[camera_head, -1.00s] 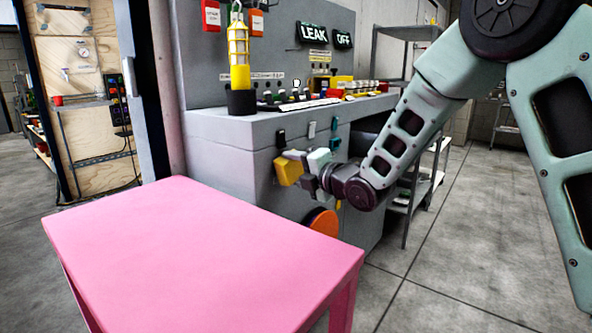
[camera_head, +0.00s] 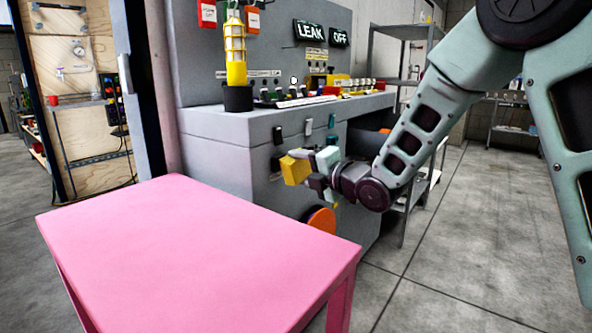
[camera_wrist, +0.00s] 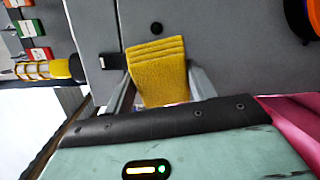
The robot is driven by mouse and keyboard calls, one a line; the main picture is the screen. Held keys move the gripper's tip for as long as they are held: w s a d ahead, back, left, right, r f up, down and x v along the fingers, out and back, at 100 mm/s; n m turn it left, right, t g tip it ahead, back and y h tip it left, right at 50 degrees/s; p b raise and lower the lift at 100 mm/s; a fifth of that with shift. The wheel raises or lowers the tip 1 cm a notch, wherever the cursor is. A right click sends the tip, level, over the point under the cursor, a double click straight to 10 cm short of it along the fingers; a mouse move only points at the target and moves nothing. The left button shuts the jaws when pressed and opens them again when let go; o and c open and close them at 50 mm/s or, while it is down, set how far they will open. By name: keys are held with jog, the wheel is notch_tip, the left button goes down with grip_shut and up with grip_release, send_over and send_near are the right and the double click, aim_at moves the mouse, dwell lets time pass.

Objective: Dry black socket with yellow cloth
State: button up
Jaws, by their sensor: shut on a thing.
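The folded yellow cloth (camera_head: 294,170) is held in my gripper (camera_head: 310,172), in front of the grey counter's front face. In the wrist view the cloth (camera_wrist: 160,76) sits between the two fingers of my gripper (camera_wrist: 160,88), which are shut on it. A black cup-like socket (camera_head: 238,98) stands on the counter top, with a yellow caged cylinder (camera_head: 236,55) upright in it; its inside is hidden. The cloth is below the counter top and apart from this socket. In the wrist view the yellow cylinder (camera_wrist: 42,70) shows at the left.
A pink table (camera_head: 200,250) with a bare top stands in front of the grey counter (camera_head: 225,150). Small hooks (camera_head: 277,135) and an orange disc (camera_head: 322,219) are on the counter's front. Lit LEAK and OFF signs (camera_head: 311,32) are on the panel behind. Shelves stand at the right.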

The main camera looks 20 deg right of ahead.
jog(key=d+b+v, duration=0.1)
jog(key=v, duration=0.5)
jog(key=shift+w+f, duration=0.15)
jog(key=shift+f, duration=0.2)
dwell(0.4)
jog(key=shift+w+d+f, duration=0.1)
jog(key=shift+w+f, duration=0.05)
jog(key=shift+f, duration=0.1)
jog(key=w+d+f+m+t+h, duration=0.1)
jog(key=d+f+m+h, duration=0.25)
jog(key=f, duration=0.65)
jog(key=w+d+f+m+t+h, duration=0.15)
jog(key=d+f+h, duration=0.25)
jog(key=f, duration=0.5)
notch_tip(320, 180, up, 36)
jog(key=p, duration=3.6)
jog(key=shift+s+r+g, duration=0.15)
jog(key=shift+s+g, duration=0.2)
jog(key=shift+s, duration=0.15)
jog(key=shift+a, duration=0.1)
